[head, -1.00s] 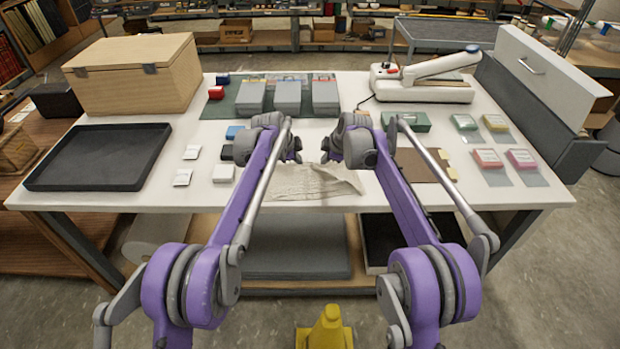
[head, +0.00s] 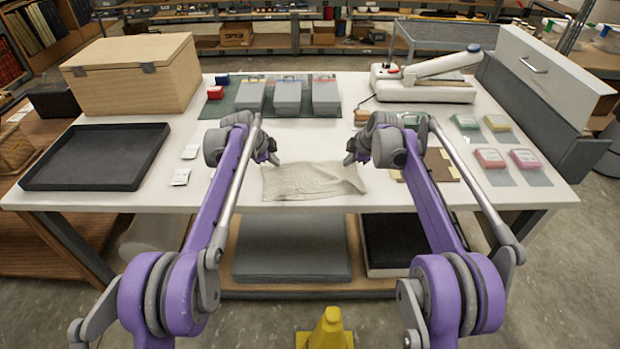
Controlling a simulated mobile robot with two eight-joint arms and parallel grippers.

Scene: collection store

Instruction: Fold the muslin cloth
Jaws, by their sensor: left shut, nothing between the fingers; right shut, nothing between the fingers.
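The muslin cloth (head: 312,182) is a pale beige, wrinkled piece lying near the front edge of the white table, roughly a wide rectangle with a raised crease toward its right end. My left gripper (head: 275,158) is above the cloth's upper left corner, shut and empty. My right gripper (head: 348,159) is near the cloth's upper right side, shut and empty. Neither gripper visibly holds the cloth. The cloth's middle and front edge are in plain view.
A black tray (head: 62,184) and wooden box (head: 105,92) occupy the left of the white table (head: 215,293). Grey boxes (head: 287,98) stand behind. A white lamp-like device (head: 440,92), a brown board (head: 447,160) and coloured packets (head: 489,158) are to the right.

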